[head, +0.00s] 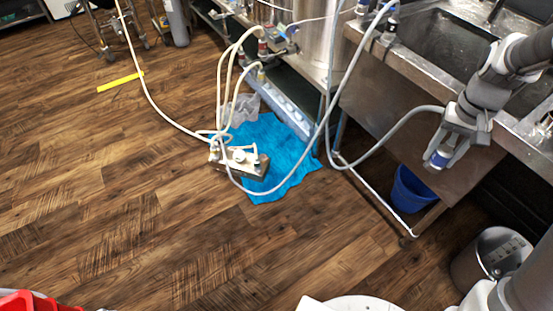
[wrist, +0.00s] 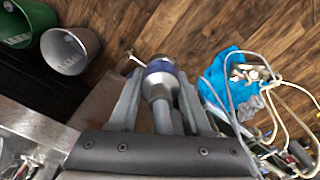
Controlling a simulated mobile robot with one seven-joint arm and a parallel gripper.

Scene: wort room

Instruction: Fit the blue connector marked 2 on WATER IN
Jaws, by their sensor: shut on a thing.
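My gripper (head: 452,140) is at the right of the head view, above the floor in front of the steel sink. It is shut on a connector (head: 439,158) with a blue band, which points down. In the wrist view, the connector (wrist: 159,72) is a silver, blue-banded piece between the two fingers of my gripper (wrist: 160,95). A grey hose (head: 385,133) runs from near the gripper off to the left. The mark 2 is not readable. Coloured fittings (head: 263,47) sit by the steel vessel (head: 316,38); no WATER IN label is readable.
A pump (head: 239,160) stands on a blue cloth (head: 290,150) on the floor, with several hoses looping around it. The sink bench (head: 385,100) and a blue bucket (head: 411,190) are near the gripper. A grey bin (head: 490,258) is lower right. The wooden floor left is mostly clear.

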